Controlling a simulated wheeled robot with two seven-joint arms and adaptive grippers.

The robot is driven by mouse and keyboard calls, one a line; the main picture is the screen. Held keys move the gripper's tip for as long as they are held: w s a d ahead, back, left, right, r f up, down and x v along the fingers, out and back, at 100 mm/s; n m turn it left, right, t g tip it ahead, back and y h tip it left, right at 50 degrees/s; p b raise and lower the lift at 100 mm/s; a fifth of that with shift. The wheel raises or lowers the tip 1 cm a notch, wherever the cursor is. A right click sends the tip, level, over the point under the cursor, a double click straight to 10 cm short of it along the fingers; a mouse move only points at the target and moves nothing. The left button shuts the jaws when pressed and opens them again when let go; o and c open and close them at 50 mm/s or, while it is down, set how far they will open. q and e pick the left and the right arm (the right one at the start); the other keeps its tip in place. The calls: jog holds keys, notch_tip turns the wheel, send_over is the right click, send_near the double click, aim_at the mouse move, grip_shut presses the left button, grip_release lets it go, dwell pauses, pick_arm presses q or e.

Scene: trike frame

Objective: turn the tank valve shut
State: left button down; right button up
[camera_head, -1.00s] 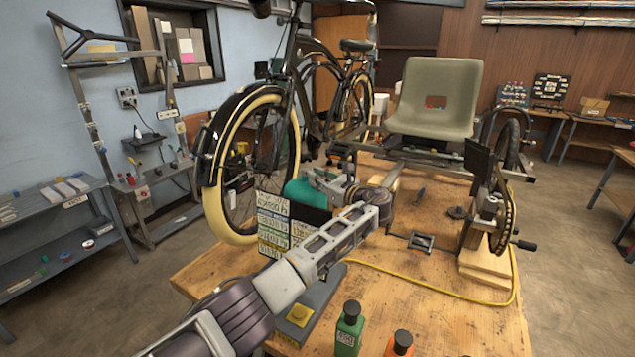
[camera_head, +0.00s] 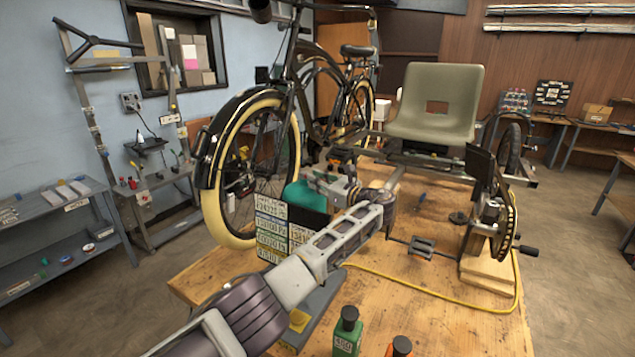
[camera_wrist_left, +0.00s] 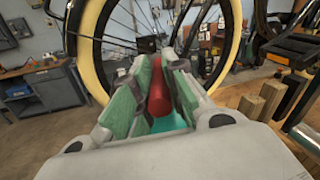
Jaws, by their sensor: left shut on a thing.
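A teal tank (camera_head: 304,196) stands at the far left part of the workbench, partly hidden by plates with printed numbers and by my left arm. My left gripper (camera_head: 318,176) is at the top of the tank. In the left wrist view, the padded green fingers of the gripper (camera_wrist_left: 157,80) are shut around a red part (camera_wrist_left: 158,92), which looks like the valve handle. Teal tank surface (camera_wrist_left: 170,123) shows just below it. The handle is hidden in the head view, so its turn angle cannot be told.
A black bicycle with cream tyres (camera_head: 288,185) stands close behind the tank. A trike frame with a grey-green seat (camera_head: 437,105) fills the back right of the workbench (camera_head: 450,325). A green bottle (camera_head: 347,333) and an orange bottle (camera_head: 400,347) stand in front. A yellow cable crosses the bench.

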pick_arm(q)
jog(key=c, duration=1.4)
grip_release()
jog(key=shift+w+r, duration=0.1)
jog(key=shift+r, duration=0.15)
jog(key=shift+f, duration=0.1)
jog(key=shift+s+d+f, duration=0.1)
jog(key=shift+s+d, duration=0.4)
jog(key=shift+v, duration=3.1)
